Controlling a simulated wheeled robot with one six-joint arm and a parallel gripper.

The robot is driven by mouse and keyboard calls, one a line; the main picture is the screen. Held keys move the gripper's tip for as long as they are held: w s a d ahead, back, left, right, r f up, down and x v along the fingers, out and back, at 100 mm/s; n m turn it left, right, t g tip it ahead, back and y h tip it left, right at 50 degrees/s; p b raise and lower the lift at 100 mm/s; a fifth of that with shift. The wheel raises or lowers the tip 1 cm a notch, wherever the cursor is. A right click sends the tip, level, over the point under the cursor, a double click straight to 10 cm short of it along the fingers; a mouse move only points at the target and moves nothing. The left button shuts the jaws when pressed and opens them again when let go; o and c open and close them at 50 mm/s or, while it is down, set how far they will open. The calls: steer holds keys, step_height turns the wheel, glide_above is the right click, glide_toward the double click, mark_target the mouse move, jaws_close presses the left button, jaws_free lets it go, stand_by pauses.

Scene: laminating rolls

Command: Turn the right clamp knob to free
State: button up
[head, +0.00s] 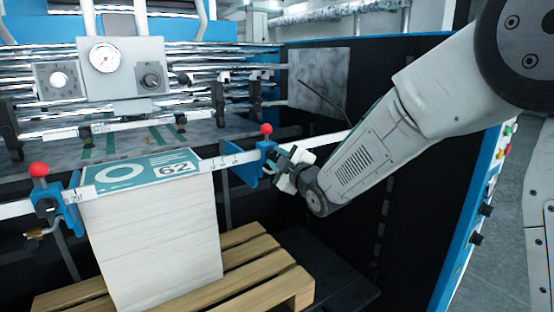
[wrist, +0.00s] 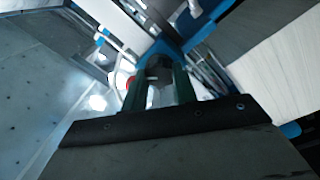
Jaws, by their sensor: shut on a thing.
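The right clamp (head: 250,171) is a blue bracket with a red ball on top (head: 267,129). It sits on the white ruled bar, just right of the paper stack. My gripper (head: 283,165) reaches it from the right and covers its knob in the head view. In the wrist view my gripper (wrist: 160,92) has its two dark green fingers on either side of a dark, roundish knob (wrist: 158,72). It is shut on this knob, against the blue clamp (wrist: 165,48). The knob's turn angle cannot be told. The clamp's red ball (wrist: 130,84) shows beside the left finger.
A paper stack (head: 150,245) marked 62 stands left of the clamp on a wooden pallet (head: 262,288). The left clamp (head: 70,212) with its red ball is at its other side. The ruled bar (head: 215,162) runs across. A gauge panel (head: 122,62) is behind. A dark machine wall stands at right.

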steer(key=n, duration=0.4)
steer(key=shift+n, duration=0.4)
steer(key=shift+d+f+n+y, duration=0.1)
steer(key=shift+n+y, duration=0.2)
steer(key=shift+n, duration=1.7)
steer(key=o, duration=1)
steer(key=shift+c, duration=0.2)
steer(key=v, duration=0.7)
steer(key=shift+s+d, duration=0.3)
steer(key=shift+s, duration=0.05)
